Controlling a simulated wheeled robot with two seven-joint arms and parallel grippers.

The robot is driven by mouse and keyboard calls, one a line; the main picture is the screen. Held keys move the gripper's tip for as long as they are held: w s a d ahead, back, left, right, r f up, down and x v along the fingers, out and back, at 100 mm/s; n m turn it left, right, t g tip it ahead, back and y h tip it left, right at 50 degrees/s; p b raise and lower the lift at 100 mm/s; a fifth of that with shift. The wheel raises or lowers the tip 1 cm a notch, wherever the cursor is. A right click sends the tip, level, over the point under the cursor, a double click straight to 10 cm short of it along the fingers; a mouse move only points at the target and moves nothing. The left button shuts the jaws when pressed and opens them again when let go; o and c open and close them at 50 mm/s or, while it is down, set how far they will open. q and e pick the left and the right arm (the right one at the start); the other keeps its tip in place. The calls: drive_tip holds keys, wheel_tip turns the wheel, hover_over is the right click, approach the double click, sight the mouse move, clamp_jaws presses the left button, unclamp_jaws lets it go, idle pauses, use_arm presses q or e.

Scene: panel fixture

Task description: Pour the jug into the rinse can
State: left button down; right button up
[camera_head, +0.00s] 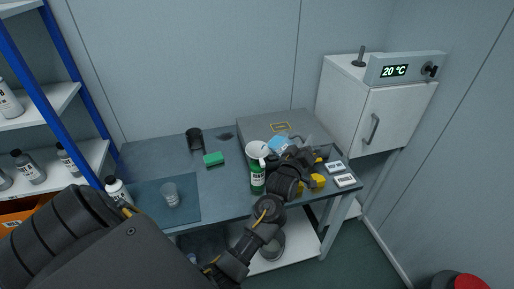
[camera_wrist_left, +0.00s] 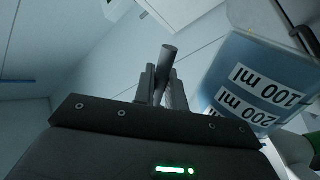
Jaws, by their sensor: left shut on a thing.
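The jug (camera_head: 279,145) is a clear vessel with blue contents, held over the back right of the bench. In the left wrist view the jug (camera_wrist_left: 262,82) shows 100 ml and 200 ml marks, upside down in the picture. My left gripper (camera_head: 291,152) is shut on its handle; the fingers (camera_wrist_left: 163,88) close around a grey bar. A white, round-mouthed can (camera_head: 256,149), which looks like the rinse can, stands just left of the jug. I cannot see its inside or any stream. My right gripper is not in view.
A green sponge (camera_head: 213,159), a black cup (camera_head: 195,139) and a clear beaker (camera_head: 170,194) are farther left. A white cabinet (camera_head: 375,125) stands right. Bare bench (camera_head: 222,186) lies left of the bottle.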

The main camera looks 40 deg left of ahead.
use_arm(q)
drive_tip(key=shift+s+a+r+n, duration=0.1)
drive_tip(key=shift+a+r+n, duration=0.2)
drive_tip(key=shift+r+n, duration=0.2)
idle(0.8)
drive_tip(key=shift+s+a+r+n+y, duration=0.15)
drive_tip(key=shift+a+r+n, duration=0.2)
drive_tip(key=shift+r+n, duration=0.25)
drive_tip(key=shift+s+a+r+n+y, duration=0.15)
drive_tip(key=shift+a+r+n, duration=0.2)
drive_tip(key=shift+r+n, duration=0.2)
idle(3.1)
drive_tip(key=d+f+m, duration=0.1)
drive_tip(key=f+m, duration=0.1)
drive_tip(key=m, duration=0.1)
drive_tip(key=w+d+f+m+h, duration=0.1)
drive_tip(key=f, duration=0.1)
drive_tip(key=shift+d, duration=0.3)
drive_tip(key=shift+w+d+f+m+p, duration=0.15)
drive_tip(key=shift+w+d+m+p, duration=0.1)
drive_tip(key=shift+d+m+p, duration=0.3)
drive_tip(key=w+d+f+m+g+p, duration=0.1)
drive_tip(key=d+f+m, duration=0.3)
drive_tip(key=m, duration=0.3)
drive_tip(key=shift+w+d+f+h, duration=0.35)
drive_tip(key=shift+w+f+h, duration=0.05)
drive_tip(key=shift+f, duration=0.35)
